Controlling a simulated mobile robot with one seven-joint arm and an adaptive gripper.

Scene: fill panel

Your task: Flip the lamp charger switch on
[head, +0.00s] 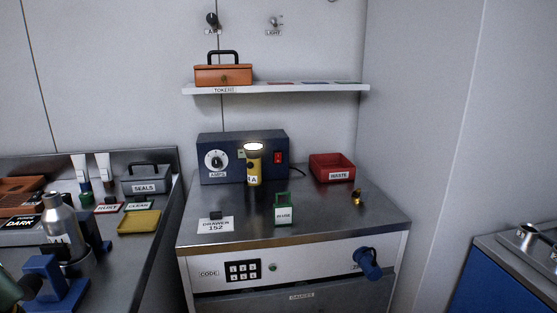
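The lamp charger is a dark blue box (241,140) at the back of the steel-topped cabinet in the head view. Its front has a white dial (216,161) marked AMPS on the left and a small red switch (278,157) on the right. The switch is too small to tell which way it is set. A yellow lamp (254,171) stands upright at the charger's front, between dial and switch, with a bright white top. The switch face is unobstructed.
A red WASTE bin (332,168) stands right of the charger. A green tagged item (283,209) and a DRAWER 152 card (216,224) are in front. A shelf (280,89) with an orange box (223,75) hangs above.

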